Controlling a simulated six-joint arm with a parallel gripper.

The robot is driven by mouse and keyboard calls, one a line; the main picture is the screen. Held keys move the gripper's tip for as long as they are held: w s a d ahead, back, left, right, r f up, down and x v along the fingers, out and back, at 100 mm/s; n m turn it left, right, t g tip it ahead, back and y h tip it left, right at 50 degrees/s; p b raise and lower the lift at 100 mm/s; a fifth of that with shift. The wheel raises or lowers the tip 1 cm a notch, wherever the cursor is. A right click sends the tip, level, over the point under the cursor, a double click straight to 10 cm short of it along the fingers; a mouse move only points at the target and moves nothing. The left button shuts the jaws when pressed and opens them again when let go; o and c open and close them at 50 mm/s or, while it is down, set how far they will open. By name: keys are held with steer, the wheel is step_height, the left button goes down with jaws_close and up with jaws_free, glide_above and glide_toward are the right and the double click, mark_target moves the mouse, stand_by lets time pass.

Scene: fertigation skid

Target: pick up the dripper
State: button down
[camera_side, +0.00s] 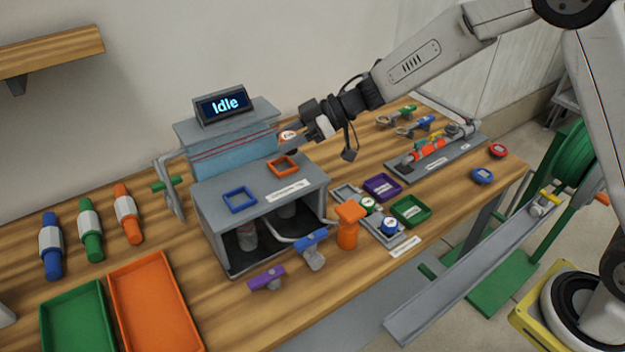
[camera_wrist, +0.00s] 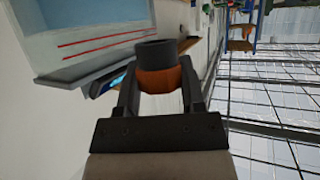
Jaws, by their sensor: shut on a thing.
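My gripper (camera_side: 302,137) is in the air above the grey tank housing, shut on a small round orange dripper (camera_side: 287,136) with a white labelled face. In the wrist view the dripper (camera_wrist: 160,79) sits between the two dark fingers, with a dark grey round stub on its far side. The dripper is clear of the housing top, above and near the orange square frame (camera_side: 284,166). The fingers partly hide its sides.
A display reading "Idle" (camera_side: 223,105) stands behind the housing (camera_side: 255,197). A blue square frame (camera_side: 240,198) is on its top. Red (camera_side: 498,150) and blue (camera_side: 482,175) discs lie at the right. Purple (camera_side: 382,187) and green (camera_side: 410,211) trays stand front right.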

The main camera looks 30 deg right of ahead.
steer(key=s+d+r, duration=0.3)
steer(key=s+r, duration=0.4)
steer(key=s, duration=0.4)
steer(key=shift+s+d+r, duration=0.15)
stand_by(0.6)
